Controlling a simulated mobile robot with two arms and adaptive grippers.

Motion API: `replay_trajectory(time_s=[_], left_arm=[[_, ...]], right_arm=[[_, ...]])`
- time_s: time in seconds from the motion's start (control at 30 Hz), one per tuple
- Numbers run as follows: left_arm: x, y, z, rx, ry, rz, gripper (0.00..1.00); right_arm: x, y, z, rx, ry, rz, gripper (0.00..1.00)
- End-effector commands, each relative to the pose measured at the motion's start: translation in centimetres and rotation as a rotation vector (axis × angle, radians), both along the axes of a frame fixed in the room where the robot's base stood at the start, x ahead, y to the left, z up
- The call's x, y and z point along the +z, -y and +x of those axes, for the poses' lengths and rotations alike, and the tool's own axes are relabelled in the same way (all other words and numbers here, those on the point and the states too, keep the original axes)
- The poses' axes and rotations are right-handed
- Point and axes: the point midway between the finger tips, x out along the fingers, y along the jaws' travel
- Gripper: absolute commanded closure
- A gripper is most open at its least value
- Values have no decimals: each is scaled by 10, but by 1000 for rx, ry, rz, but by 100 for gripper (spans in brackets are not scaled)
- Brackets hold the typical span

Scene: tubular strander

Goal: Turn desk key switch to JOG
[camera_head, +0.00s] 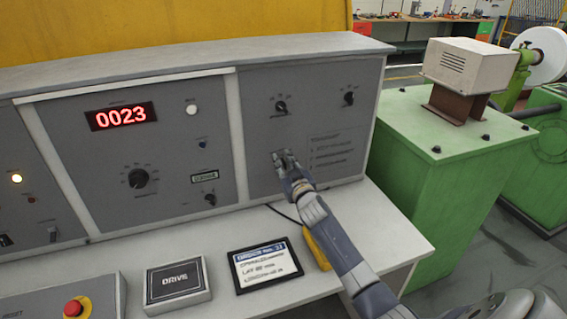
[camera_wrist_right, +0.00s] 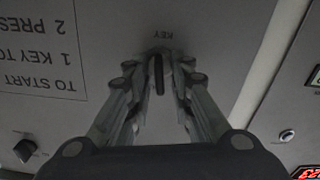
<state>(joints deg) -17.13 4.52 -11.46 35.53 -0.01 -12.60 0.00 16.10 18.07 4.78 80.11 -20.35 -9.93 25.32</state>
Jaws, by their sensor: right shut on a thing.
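The desk key switch sits low on the right-hand grey panel of the desk. In the right wrist view its dark key (camera_wrist_right: 158,76) stands between my fingertips, under an upside-down "KEY" label (camera_wrist_right: 163,35). My right gripper (camera_head: 284,157) reaches the panel in the head view and covers the switch there. In the right wrist view the right gripper (camera_wrist_right: 159,68) is shut on the key, one finger on each side. I see no JOG mark, and I cannot tell which position the key points to. My left gripper is not in view.
Printed start instructions (camera_head: 331,148) are beside the switch. Two black knobs (camera_head: 281,106) (camera_head: 348,98) are above it. A red display (camera_head: 121,116) reads 0023. On the desktop are a DRIVE box (camera_head: 177,286), a tablet (camera_head: 265,267) and a yellow object (camera_head: 317,250) close under my right arm.

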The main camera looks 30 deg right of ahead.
Motion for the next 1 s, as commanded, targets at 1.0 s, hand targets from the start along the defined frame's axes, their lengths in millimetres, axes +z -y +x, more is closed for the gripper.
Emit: replay_trajectory(time_s=[1.0], left_arm=[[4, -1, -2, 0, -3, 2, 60]], right_arm=[[1, 2, 0, -1, 45, 182, 73]])
